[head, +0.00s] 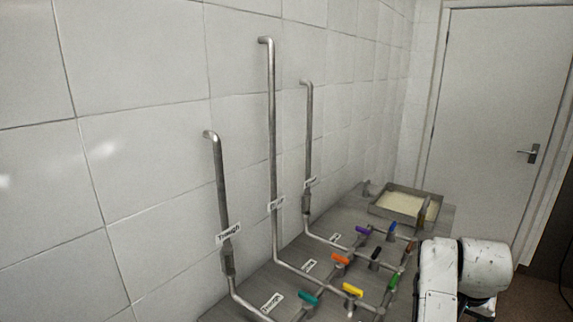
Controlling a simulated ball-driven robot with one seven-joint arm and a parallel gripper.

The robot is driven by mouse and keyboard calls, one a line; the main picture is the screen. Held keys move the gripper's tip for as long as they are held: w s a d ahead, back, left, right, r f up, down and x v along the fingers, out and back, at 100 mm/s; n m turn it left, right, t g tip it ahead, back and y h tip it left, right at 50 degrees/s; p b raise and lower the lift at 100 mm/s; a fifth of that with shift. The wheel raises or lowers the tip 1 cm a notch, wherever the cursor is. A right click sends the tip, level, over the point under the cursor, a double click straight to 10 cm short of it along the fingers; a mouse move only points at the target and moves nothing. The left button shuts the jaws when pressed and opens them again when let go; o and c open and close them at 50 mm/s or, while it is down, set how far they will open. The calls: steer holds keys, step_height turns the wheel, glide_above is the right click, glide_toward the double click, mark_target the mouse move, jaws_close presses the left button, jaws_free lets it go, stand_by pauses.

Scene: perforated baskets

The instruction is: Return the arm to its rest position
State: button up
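My white, scuffed arm links show at the lower right, in front of the grey bench. They stand to the right of the pipes and coloured valve handles. My gripper is not visible, so I cannot see whether it holds anything.
Several metal pipes (272,150) rise along the tiled wall (140,150) from a grey bench (345,215). Coloured valve handles, including orange (340,257), yellow (352,289) and teal (308,298), sit low beside my arm. A metal tray (378,211) with pale contents stands behind. A closed door (490,110) is at right.

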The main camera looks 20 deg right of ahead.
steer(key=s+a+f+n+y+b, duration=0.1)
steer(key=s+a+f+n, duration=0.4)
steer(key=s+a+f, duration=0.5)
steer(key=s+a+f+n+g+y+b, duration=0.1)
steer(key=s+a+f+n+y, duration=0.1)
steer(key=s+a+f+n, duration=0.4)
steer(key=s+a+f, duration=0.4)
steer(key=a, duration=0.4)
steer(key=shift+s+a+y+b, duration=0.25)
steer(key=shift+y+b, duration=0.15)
